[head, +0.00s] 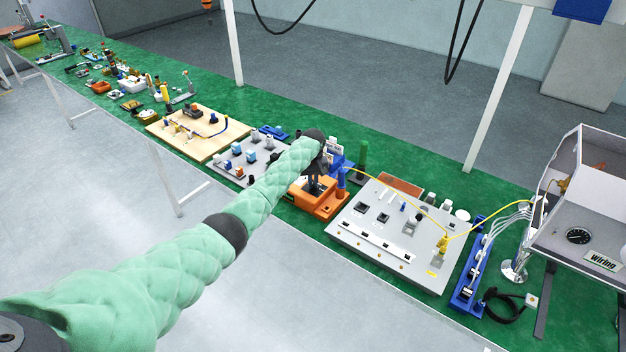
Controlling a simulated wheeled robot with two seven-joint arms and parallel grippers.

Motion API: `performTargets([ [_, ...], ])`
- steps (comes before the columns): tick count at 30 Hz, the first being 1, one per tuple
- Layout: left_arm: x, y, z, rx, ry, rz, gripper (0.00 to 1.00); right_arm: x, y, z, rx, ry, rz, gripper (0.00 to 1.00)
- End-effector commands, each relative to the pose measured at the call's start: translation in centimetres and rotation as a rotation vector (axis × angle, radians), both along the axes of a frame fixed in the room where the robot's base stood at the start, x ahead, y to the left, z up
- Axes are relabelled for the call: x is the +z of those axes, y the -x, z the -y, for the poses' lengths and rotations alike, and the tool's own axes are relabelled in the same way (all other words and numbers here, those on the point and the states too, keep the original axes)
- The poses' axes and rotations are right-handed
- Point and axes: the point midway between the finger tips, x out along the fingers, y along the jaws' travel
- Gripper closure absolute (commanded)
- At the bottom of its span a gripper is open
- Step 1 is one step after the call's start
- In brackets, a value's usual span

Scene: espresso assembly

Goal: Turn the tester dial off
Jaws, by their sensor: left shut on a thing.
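The tester (325,207) is an orange box on the green table, left of the large grey panel. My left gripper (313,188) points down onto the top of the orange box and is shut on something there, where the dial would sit. The dial itself is hidden by the dark fingers, so I cannot see which way it is turned. A yellow cable runs from a blue plug (341,180) beside the box. My right gripper is not in the head view.
A grey panel (345,235) with switches and a yellow connector lies to the right. A blue rail (463,298) and a metal cabinet (570,215) stand farther right. A grey board and a wooden board (190,150) lie to the left. A green cylinder (362,158) stands behind.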

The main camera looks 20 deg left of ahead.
Motion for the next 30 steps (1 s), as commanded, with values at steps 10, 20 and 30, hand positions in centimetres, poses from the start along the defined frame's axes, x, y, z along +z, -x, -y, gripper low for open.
performTargets([
  [10, 0.4, -0.2, 0.0, 0.241, 0.0, 0.005, 1.0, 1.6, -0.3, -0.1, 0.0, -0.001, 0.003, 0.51],
  [20, 0.4, -0.2, -0.1, 0.341, 0.0, 0.007, 1.0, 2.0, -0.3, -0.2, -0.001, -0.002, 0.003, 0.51],
  [30, 0.4, -0.3, -0.1, 0.354, 0.0, 0.007, 1.0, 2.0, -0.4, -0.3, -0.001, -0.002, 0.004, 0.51],
])
